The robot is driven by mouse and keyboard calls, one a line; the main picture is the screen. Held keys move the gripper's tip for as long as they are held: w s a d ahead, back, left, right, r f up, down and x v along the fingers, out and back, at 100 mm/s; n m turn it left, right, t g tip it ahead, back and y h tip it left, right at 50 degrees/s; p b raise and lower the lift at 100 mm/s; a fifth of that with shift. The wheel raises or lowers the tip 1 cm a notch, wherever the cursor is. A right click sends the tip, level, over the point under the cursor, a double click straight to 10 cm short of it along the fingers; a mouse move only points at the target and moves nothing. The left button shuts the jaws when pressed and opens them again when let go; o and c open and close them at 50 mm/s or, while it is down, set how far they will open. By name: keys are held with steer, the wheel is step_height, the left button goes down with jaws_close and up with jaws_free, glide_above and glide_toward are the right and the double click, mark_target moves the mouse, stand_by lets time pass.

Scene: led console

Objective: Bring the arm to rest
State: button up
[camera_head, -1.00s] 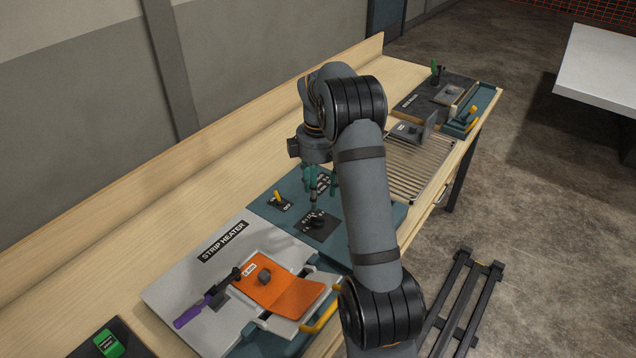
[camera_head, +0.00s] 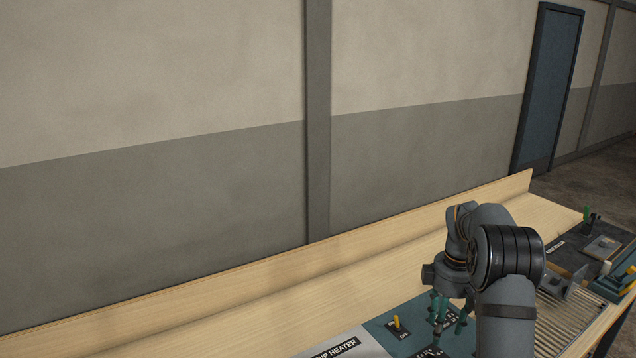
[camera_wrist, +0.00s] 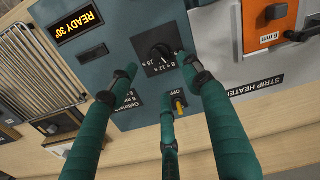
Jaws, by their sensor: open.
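My gripper (camera_head: 447,312) is over the teal control panel (camera_head: 378,328) on the bench, with its green fingers pointing down. In the wrist view my gripper (camera_wrist: 160,95) has its fingers spread apart with nothing between them. A black dial knob (camera_wrist: 161,54) on a dark plate lies near the fingertips; I cannot tell whether a finger touches it. A yellow toggle switch (camera_wrist: 180,105) sits beside the dial, and it also shows in the head view (camera_head: 397,323). The panel's display (camera_wrist: 82,28) reads "READY 30°".
The grey strip heater (camera_wrist: 262,84) with an orange plate (camera_wrist: 268,22) adjoins the panel. A wire rack (camera_wrist: 68,55) lies on its other side. The wooden bench (camera_head: 250,300) runs along the wall (camera_head: 150,210), with clear wood behind the panel. Tools and fixtures sit at its far end.

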mark_target(436, 356)
step_height(436, 356, down, 10)
steer(key=shift+f, duration=0.15)
stand_by(0.5)
